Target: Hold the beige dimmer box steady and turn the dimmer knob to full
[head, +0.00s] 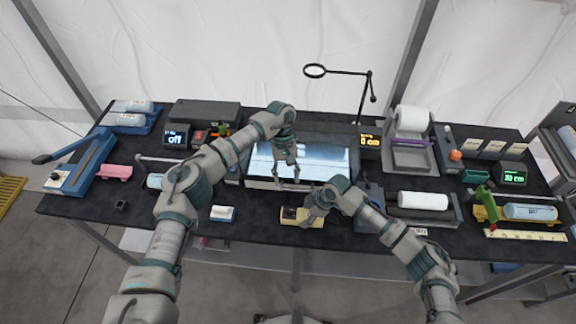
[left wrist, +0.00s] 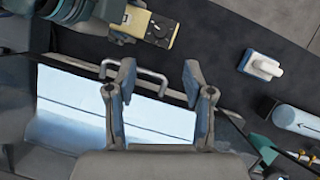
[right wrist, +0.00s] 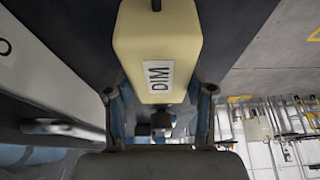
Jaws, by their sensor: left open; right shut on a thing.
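The beige dimmer box (head: 299,223) lies near the table's front edge, below the light panel. A small dark knob (left wrist: 160,29) shows on its top in the left wrist view. My right gripper (head: 313,214) is shut on one end of the box. In the right wrist view the box's body (right wrist: 158,35) with its "DIM" label reaches in between the fingers (right wrist: 161,104), and a dark part shows at the top edge. My left gripper (head: 291,186) is open and empty above the panel's front edge, a short way behind the box. The knob's setting cannot be read.
The lit panel (head: 325,158) with a front handle (left wrist: 142,74) lies under my left gripper. A white-topped block (head: 222,213) sits left of the box. A white roll (head: 422,201) in a dark tray is on the right. Bare table lies between block and box.

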